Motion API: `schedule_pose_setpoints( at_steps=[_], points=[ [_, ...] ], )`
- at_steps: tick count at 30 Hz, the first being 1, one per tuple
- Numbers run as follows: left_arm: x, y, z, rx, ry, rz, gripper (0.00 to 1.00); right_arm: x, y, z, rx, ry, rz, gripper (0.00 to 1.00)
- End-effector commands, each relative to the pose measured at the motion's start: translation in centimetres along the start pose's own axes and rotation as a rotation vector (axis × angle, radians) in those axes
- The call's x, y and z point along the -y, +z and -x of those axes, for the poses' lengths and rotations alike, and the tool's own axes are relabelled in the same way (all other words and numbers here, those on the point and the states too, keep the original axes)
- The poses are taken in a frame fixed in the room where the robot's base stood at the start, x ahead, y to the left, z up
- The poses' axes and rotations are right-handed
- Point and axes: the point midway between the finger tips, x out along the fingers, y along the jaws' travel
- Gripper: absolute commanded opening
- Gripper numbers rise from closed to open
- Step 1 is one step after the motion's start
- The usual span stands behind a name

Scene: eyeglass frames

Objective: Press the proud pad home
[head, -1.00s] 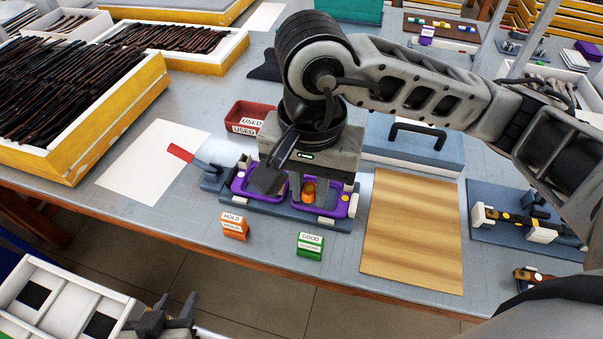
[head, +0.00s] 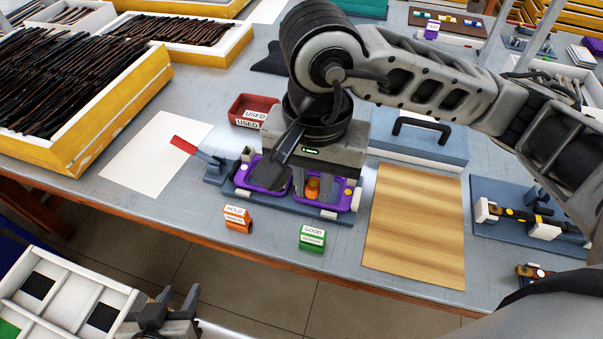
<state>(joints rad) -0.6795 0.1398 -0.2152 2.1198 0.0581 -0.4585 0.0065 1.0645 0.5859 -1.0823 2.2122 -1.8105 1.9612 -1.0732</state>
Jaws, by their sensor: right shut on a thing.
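A purple eyeglass frame (head: 346,201) lies in a blue fixture (head: 285,208) with white end blocks near the table's front edge. My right gripper (head: 302,186) points down over the frame and covers its middle. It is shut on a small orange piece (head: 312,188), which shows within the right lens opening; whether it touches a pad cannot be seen. The dark finger hides part of the left lens area. The nose pads are hidden or too small to tell. My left gripper (head: 176,301) is open and empty at the lower left, off the table's front edge.
Orange HOLD (head: 237,219) and green GOOD (head: 312,238) blocks stand in front of the fixture. A red USED bin (head: 253,108) is behind it. A red-handled tool (head: 190,150) is at its left, a wooden board (head: 414,228) at its right. White paper (head: 150,155) lies left.

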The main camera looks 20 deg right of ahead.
Motion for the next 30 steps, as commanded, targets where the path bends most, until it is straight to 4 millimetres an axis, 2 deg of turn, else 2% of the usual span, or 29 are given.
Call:
schedule_pose_setpoints(
  at_steps=[6,9,12,21,26,30],
  points=[
    [0.1,-0.1,0.4,0.015,-0.005,-0.012,0.36,2.2,-5.0,-2.4,0.002,0.006,-0.006,0.0],
    [0.1,-0.1,0.4,0.016,-0.006,-0.018,0.36,2.9,-6.2,-4.5,0.003,0.005,-0.003,0.0],
    [0.2,-0.1,0.4,0.016,-0.008,-0.021,0.36,3.4,-7.3,-5.9,0.002,0.003,-0.002,0.0],
    [0.2,-0.3,0.4,0.016,-0.008,-0.024,0.36,4.3,-9.0,-8.3,0.001,0.002,0.0,0.0],
    [0.2,-0.3,0.5,0.022,-0.011,-0.032,0.36,4.2,-9.0,-10.5,0.0,0.003,0.001,0.0],
    [0.3,0.0,0.5,0.028,-0.011,-0.033,0.36,4.3,-9.0,-10.9,-0.001,0.0,0.002,0.0]
  ],
)
